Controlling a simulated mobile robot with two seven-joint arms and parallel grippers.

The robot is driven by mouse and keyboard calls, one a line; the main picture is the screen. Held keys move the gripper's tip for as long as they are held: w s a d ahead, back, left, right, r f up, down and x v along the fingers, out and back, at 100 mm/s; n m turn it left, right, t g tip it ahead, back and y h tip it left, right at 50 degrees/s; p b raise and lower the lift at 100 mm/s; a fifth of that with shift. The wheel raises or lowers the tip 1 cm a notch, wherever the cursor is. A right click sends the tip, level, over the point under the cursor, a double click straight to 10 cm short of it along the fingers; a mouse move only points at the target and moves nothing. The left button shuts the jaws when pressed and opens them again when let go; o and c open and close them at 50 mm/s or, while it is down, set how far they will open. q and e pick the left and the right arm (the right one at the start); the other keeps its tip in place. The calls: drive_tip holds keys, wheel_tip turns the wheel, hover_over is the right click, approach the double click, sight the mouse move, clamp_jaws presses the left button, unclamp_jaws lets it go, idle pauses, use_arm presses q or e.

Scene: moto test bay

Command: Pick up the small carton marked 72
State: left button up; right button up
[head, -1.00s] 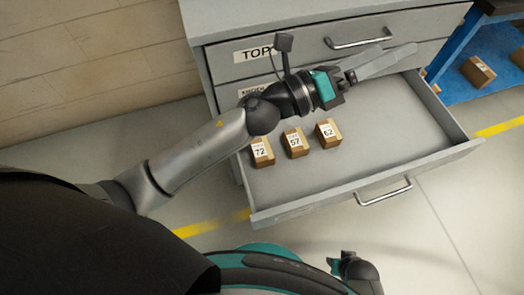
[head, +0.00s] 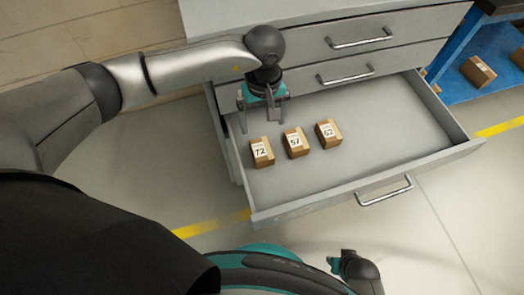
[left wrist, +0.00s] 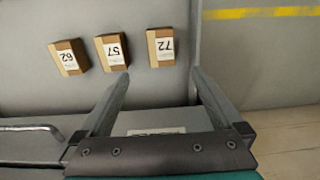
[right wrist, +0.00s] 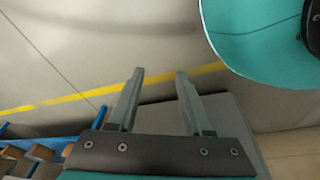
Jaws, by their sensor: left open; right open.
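The small carton marked 72 (head: 261,152) is a brown box with a white label. It stands at the left end of a row of cartons in the open bottom drawer (head: 375,125). My left gripper (head: 262,120) is open and empty, over the left back part of the drawer, just behind carton 72. In the left wrist view, carton 72 (left wrist: 160,47) shows beyond the fingertips, in line with the gap between the fingers (left wrist: 160,73), not touching. My right gripper (right wrist: 160,73) is open and empty above the floor, away from the drawer.
Cartons marked 57 (head: 296,142) and 62 (head: 328,133) stand just right of carton 72. The drawer's right side is clear. Two shut drawers of the grey cabinet (head: 300,60) rise behind. A blue shelf (head: 460,85) with brown boxes stands at the right.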

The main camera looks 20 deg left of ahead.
use_arm(q)
drive_tip(key=b, duration=0.3)
hover_over(262, 149)
wheel_tip(262, 149, down, 8)
drive_tip(key=shift+w+d+f, duration=0.1)
drive_tip(key=shift+d+f, duration=0.05)
drive_tip(key=shift+f, duration=0.05)
drive_tip(key=shift+f+b, duration=1.1)
drive_tip(key=shift+f, duration=1.3)
drive_tip(key=shift+a+f+b, duration=0.2)
drive_tip(key=shift+f+b, duration=0.1)
drive_tip(key=shift+f, duration=0.45)
use_arm(e)
drive_tip(key=w+a+r, duration=0.1)
drive_tip(key=w+r, duration=0.1)
drive_tip(key=r, duration=0.3)
drive_tip(key=w+a+r+t, duration=0.1)
drive_tip(key=w+r, duration=0.2)
drive_tip(key=r, duration=0.3)
drive_tip(key=shift+w+a, duration=0.3)
drive_tip(key=shift+a, duration=0.05)
drive_tip(key=shift+r, duration=0.1)
use_arm(q)
drive_tip(key=c, duration=1.5)
drive_tip(key=shift+r, duration=0.1)
drive_tip(key=shift+c, duration=0.2)
